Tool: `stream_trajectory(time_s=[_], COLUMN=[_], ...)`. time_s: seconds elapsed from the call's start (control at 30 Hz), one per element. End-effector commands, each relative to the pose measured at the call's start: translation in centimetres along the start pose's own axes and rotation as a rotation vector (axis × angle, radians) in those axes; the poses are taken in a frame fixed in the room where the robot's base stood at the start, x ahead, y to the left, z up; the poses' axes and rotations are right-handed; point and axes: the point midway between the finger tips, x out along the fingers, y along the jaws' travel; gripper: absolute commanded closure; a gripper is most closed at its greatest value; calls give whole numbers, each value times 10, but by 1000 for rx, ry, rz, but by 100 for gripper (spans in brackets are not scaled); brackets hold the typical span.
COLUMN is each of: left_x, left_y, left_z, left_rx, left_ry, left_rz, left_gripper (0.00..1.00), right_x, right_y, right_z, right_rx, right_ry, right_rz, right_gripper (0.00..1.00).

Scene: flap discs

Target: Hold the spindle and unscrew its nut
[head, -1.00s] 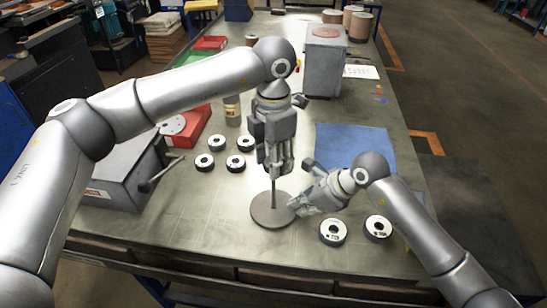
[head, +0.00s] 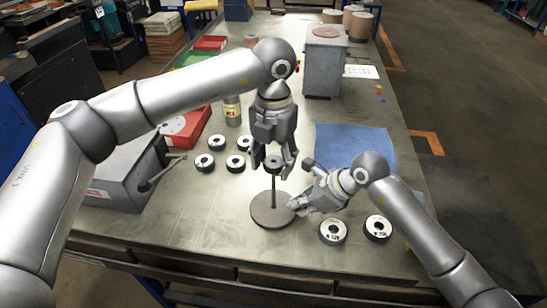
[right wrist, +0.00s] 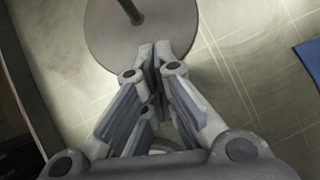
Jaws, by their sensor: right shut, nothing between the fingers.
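The spindle is a thin upright rod (head: 274,192) on a round grey-brown base (head: 265,215), near the table's front. A dark round nut (head: 273,161) shows at the rod's top. My left gripper (head: 273,170) points down over the rod, with its fingers spread on either side of the nut. My right gripper (head: 292,204) is shut and empty, low beside the rod at the base's right. In the right wrist view, its closed fingertips (right wrist: 153,62) overlap the edge of the base (right wrist: 185,30). The rod (right wrist: 130,10) is beyond them, not between them.
Several black-and-white discs (head: 205,162) lie left of the spindle. Two more, a near disc (head: 333,231) and its neighbour (head: 378,228), lie at front right. A blue mat (head: 355,146) is at right. A grey box with a lever (head: 120,180) stands at left.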

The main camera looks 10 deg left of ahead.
Motion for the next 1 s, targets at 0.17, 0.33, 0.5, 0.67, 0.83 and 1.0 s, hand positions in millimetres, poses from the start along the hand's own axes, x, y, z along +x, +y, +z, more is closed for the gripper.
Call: stream_trajectory(time_s=[0.17, 0.33, 0.5, 0.67, 0.83, 1.0], left_x=[-1, -2, -2, -2, -2, -2], left_y=[0, 0, 0, 0, 0, 0], left_z=[0, 1, 1, 1, 1, 1], left_rx=[1, 30, 196, 371, 555, 738], left_ry=[-2, -3, -3, -3, -4, -4], left_rz=[-1, -1, 0, 0, 1, 1], left_gripper=[46, 46, 46, 46, 46, 46], right_x=[0, 0, 0, 0, 0, 1], right_y=[0, 0, 0, 0, 0, 0], right_z=[0, 0, 0, -1, -1, -1], right_rx=[0, 1, 1, 1, 1, 1], right_ry=[1, 1, 1, 1, 1, 1], right_rz=[0, 0, 0, 0, 0, 0], right_gripper=[100, 100, 100, 100, 100, 100])
